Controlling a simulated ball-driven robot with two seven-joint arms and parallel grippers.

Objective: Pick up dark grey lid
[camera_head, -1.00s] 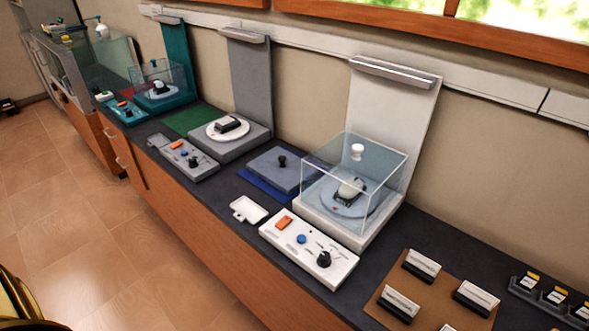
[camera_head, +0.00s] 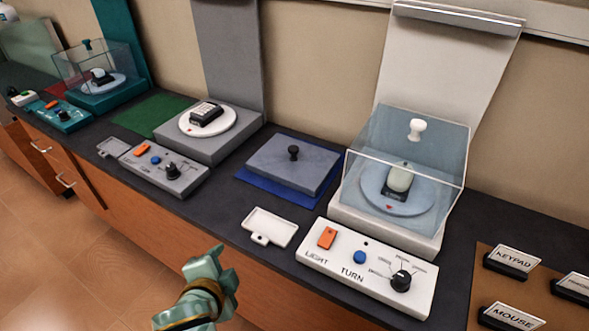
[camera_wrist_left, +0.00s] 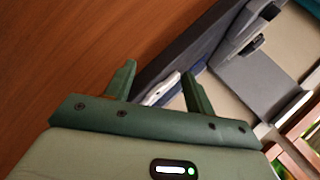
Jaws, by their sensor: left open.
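The dark grey lid (camera_head: 288,170) is a flat square slab with a black knob (camera_head: 293,152) on top. It lies on a blue mat (camera_head: 262,186) on the dark counter, in the middle of the head view. My left gripper (camera_head: 213,262) is low in the head view, in front of the counter and well apart from the lid. In the left wrist view its two green fingers (camera_wrist_left: 160,80) are spread and hold nothing. The lid cannot be made out clearly there. My right gripper does not show.
A white control panel (camera_head: 345,295) and a small white cover (camera_head: 270,228) lie along the counter's front edge. A clear case (camera_head: 450,150) stands right of the lid. A grey stand (camera_head: 240,128) with a white turntable is to the left.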

